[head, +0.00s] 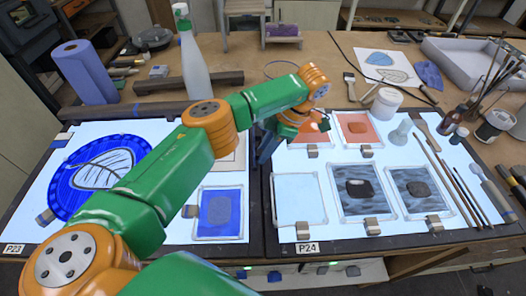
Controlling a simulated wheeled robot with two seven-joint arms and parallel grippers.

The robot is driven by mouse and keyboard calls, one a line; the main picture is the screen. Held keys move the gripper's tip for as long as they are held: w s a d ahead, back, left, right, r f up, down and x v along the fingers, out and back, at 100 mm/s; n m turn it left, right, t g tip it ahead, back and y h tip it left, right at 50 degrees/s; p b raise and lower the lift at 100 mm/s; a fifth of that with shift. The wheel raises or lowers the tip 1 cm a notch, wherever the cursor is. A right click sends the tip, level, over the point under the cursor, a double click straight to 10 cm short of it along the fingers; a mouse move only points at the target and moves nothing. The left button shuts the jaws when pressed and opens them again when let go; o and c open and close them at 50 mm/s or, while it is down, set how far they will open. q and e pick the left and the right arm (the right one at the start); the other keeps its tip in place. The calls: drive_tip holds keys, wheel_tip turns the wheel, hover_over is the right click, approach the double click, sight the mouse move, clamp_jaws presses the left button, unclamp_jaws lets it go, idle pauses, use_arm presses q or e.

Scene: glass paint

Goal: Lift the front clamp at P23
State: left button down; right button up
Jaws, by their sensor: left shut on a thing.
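A lit board on the left bears the label P23 (14,249). On it lies a round blue glass piece (72,186) with a pale leaf, partly behind my left arm. A small clamp-like block (45,216) sits at the round piece's front left edge. Another small block (191,211) sits beside the square blue sample (219,212). My left arm reaches across the board to my left gripper (264,158), near the gap between the two boards. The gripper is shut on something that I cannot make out. My right gripper is not in view.
The right board, labelled P24 (307,247), holds framed glass samples, small blocks and brushes. Paint pots crowd the right side.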

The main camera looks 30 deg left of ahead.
use_arm(q)
drive_tip(key=shift+f, duration=0.2)
idle(0.3)
drive_tip(key=c, duration=0.7)
unclamp_jaws()
drive_tip(key=shift+r, duration=0.1)
drive_tip(key=shift+w+d+r, duration=0.15)
drive_tip(key=shift+r, duration=0.1)
drive_tip(key=v, duration=0.3)
drive_tip(key=p+v, duration=0.3)
drive_tip(key=shift+d+r, duration=0.15)
drive_tip(key=shift+r, duration=0.05)
